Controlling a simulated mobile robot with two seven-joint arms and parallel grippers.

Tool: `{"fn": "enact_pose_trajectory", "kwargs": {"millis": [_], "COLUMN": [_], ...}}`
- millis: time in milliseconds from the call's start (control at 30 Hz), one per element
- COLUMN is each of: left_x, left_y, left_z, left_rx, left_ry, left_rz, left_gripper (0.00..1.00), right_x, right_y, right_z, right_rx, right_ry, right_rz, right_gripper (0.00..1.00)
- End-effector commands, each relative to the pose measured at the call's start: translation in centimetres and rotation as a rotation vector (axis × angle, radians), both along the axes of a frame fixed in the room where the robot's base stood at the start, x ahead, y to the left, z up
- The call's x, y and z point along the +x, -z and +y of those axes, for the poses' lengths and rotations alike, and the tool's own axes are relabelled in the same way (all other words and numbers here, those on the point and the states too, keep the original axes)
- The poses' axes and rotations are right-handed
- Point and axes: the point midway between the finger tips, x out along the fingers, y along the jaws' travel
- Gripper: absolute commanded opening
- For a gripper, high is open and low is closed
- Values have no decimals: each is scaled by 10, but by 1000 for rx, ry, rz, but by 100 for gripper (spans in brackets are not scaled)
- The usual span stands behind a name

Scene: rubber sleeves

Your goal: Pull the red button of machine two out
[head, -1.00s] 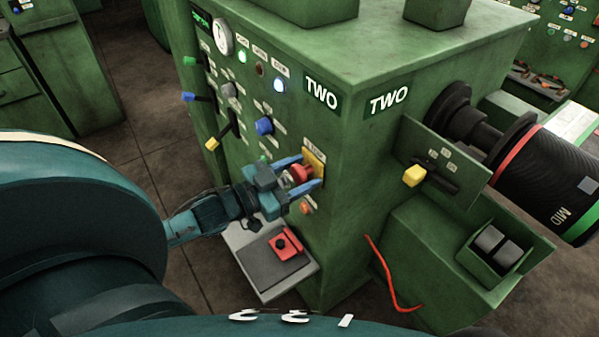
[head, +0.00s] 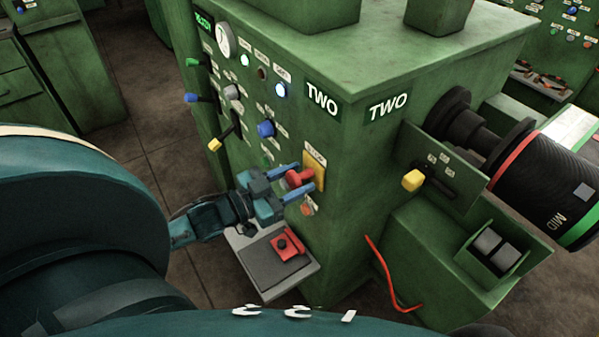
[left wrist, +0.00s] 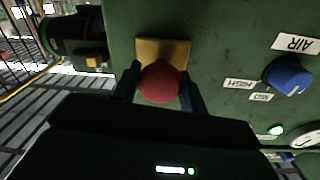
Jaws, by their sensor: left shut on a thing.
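Machine two (head: 350,150) is a green cabinet marked TWO on two faces. Its red button (head: 298,178) stands out from a yellow plate (head: 316,172) on the control face. My left gripper (head: 290,180) reaches it from the left, with its blue fingers on both sides of the button, shut on it. In the left wrist view the round red button (left wrist: 160,82) sits between the two fingers (left wrist: 160,88), in front of the yellow plate (left wrist: 163,50). The fingers partly hide the button in the head view. My right gripper is not in view.
A blue knob (head: 266,129), a yellow-tipped lever (head: 215,144) and an orange button (head: 307,210) are near the gripper. Below is a grey shelf (head: 262,268) with a red block (head: 288,246). A black cylinder (head: 545,180) juts out at right.

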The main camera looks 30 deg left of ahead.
Motion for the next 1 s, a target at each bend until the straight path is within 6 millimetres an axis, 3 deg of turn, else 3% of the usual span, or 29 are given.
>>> {"fn": "enact_pose_trajectory", "kwargs": {"millis": [133, 167, 400, 800, 1000], "left_x": [-1, -1, 0, -1, -17], "left_y": [2, 2, 2, 1, 3], "left_z": [0, 0, 0, 0, 7], "left_rx": [0, 0, 0, 0, 0], "left_ry": [1, 1, 1, 0, -1], "left_rz": [1, 1, 1, 1, 5], "left_gripper": [1, 43, 63, 64, 64], "right_x": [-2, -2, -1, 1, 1], "right_y": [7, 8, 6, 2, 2], "right_z": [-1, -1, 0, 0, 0], "right_rx": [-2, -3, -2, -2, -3], "right_ry": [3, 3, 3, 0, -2], "right_rz": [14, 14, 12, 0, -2], "right_gripper": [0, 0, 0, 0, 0]}}
